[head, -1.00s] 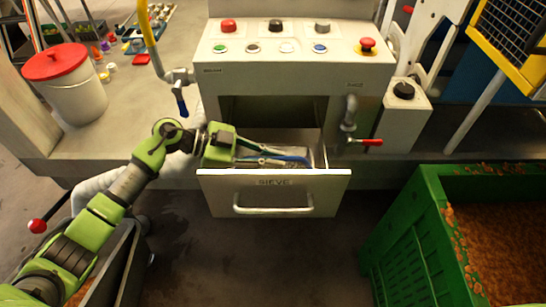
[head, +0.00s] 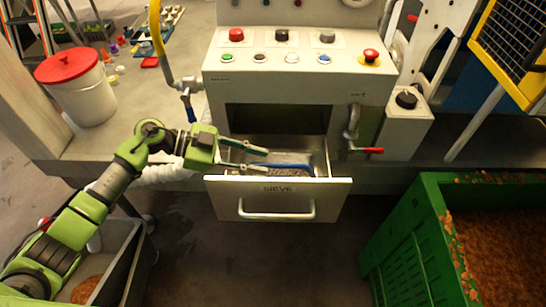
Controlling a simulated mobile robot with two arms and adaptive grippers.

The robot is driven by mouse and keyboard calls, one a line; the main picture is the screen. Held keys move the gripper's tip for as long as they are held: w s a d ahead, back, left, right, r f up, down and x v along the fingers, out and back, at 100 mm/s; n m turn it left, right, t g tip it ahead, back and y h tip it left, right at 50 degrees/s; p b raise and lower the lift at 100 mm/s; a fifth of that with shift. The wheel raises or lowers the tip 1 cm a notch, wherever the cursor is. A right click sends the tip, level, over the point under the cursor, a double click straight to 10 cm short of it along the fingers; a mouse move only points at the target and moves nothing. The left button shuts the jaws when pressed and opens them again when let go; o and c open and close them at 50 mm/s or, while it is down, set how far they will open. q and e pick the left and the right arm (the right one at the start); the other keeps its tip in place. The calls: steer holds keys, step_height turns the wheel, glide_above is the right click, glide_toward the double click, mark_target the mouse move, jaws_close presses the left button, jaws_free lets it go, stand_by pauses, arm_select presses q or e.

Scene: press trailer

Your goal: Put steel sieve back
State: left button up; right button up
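The pulled-out drawer (head: 242,188), labelled SIEVE, sticks out from the front of the press console. A grey mesh piece with a blue edge, apparently the steel sieve (head: 291,169), lies inside the drawer. The drawer's front panel hides its lower part. My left gripper (head: 268,162) reaches in from the left over the drawer's left side. Its two fingers are spread apart with nothing seen between them, and the tips are near the sieve's left end. I cannot tell if they touch it. My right gripper is not in view.
The console (head: 296,87) has coloured buttons and a dark opening above the drawer. A red-handled tap (head: 366,151) is right of the opening. A green crate (head: 405,235) stands front right, a white bucket (head: 82,97) left. The floor before the drawer is clear.

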arm_select(q)
steer(key=p+v, duration=0.1)
steer(key=v, duration=0.5)
steer(key=shift+p, duration=0.3)
steer(key=shift+a, duration=0.1)
